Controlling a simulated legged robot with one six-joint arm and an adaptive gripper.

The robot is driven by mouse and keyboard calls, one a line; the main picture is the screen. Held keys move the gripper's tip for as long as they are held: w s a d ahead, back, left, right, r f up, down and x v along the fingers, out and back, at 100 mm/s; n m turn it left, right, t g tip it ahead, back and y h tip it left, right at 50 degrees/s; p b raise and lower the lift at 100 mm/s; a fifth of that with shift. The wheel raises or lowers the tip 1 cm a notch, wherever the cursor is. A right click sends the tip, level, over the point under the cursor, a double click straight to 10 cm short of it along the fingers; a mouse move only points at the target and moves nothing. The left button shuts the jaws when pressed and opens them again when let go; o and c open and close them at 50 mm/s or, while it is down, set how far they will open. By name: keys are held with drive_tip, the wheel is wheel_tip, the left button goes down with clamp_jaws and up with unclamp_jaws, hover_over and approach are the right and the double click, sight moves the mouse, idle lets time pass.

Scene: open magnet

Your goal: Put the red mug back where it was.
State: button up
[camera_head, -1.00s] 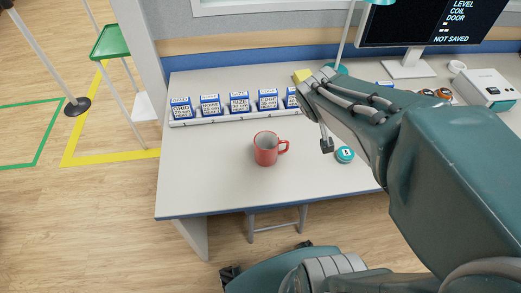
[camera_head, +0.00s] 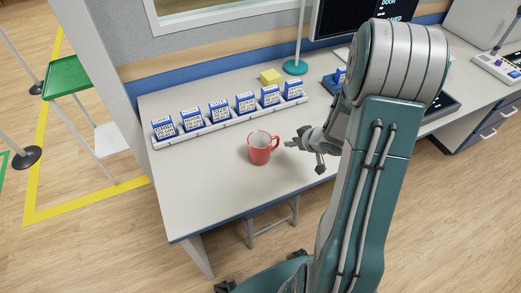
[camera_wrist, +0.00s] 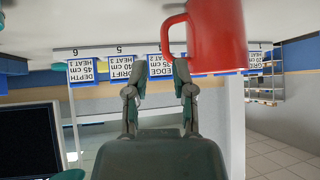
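The red mug (camera_head: 259,154) stands upright on the pale desk, in front of the row of labelled blocks, with its handle on the right. In the head view my gripper (camera_head: 290,143) is just to the right of the mug, its fingers pointing at the handle side. In the wrist view, which is upside down, the mug (camera_wrist: 217,38) fills the top right and its handle extends left. My gripper (camera_wrist: 159,88) shows two fingers spread apart with nothing between them. I cannot tell whether a finger touches the handle.
A white rack (camera_head: 228,122) of blue-and-white labelled blocks runs along the desk's back. A yellow block (camera_head: 270,77), a teal lamp base (camera_head: 295,67) and a monitor (camera_head: 345,18) stand behind. The desk left and front of the mug is clear.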

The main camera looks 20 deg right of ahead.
sight(278, 143)
drive_tip(key=shift+w+d+f, duration=0.15)
drive_tip(key=shift+w+f, duration=0.75)
drive_tip(key=a, duration=0.1)
drive_tip(key=w+a+f, duration=0.1)
drive_tip(key=a, duration=0.1)
drive_tip(key=shift+w+f, duration=0.15)
drive_tip(key=shift+w, duration=0.1)
drive_tip(key=x, duration=0.3)
drive_tip(key=shift+w+d+f, duration=0.1)
drive_tip(key=shift+d, duration=0.2)
drive_tip(key=shift+w+d+f, duration=0.1)
drive_tip(key=shift+d, duration=0.5)
drive_tip(key=shift+a, duration=0.2)
clamp_jaws()
drive_tip(key=shift+a, duration=0.45)
